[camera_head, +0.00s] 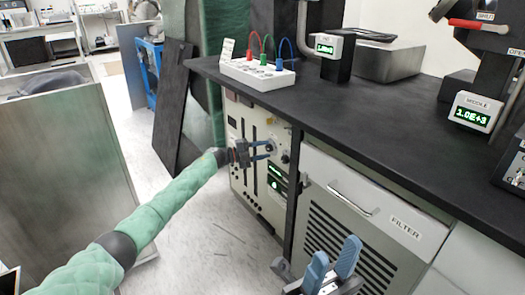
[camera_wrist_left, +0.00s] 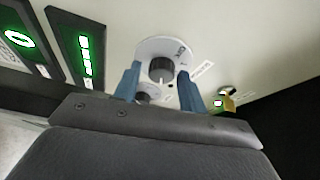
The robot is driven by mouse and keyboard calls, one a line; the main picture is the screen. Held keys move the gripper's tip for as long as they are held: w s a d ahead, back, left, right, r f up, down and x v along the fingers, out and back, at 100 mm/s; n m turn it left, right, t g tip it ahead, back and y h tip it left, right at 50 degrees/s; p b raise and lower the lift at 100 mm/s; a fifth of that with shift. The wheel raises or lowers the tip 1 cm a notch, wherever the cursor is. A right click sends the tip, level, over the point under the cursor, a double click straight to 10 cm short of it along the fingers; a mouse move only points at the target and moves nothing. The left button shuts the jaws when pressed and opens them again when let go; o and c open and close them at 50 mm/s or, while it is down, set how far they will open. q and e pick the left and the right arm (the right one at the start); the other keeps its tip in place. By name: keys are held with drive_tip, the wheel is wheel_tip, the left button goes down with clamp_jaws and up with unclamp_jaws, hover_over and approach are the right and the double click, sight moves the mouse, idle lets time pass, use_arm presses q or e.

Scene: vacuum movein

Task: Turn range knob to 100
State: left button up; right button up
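The control panel (camera_head: 250,190) stands under the black bench in the head view, with dark slots and green displays (camera_head: 277,178). In the left wrist view a dark round knob (camera_wrist_left: 161,69) sits on a white dial disc (camera_wrist_left: 165,46); its setting is not readable. A second knob (camera_wrist_left: 148,91) is close by. I cannot tell which is the range knob. My left gripper (camera_head: 270,149) is at the panel; its blue fingers (camera_wrist_left: 160,84) are open on either side of the dial knob, with gaps visible. My right gripper (camera_head: 336,250) is open and empty, in front of the filter cabinet.
The black benchtop (camera_head: 365,110) overhangs the panel and carries a white block with coloured plugs (camera_head: 257,75). The filter cabinet (camera_head: 340,185) with a handle is right of the panel. A small yellow part (camera_wrist_left: 229,102) sticks out near the dial.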

use_arm(q)
drive_tip(key=shift+o, duration=0.6)
drive_tip(key=shift+a, duration=0.15)
drive_tip(key=shift+s+a, duration=0.1)
drive_tip(key=shift+a, duration=0.15)
drive_tip(key=p+v, duration=0.1)
drive_tip(key=v, duration=0.6)
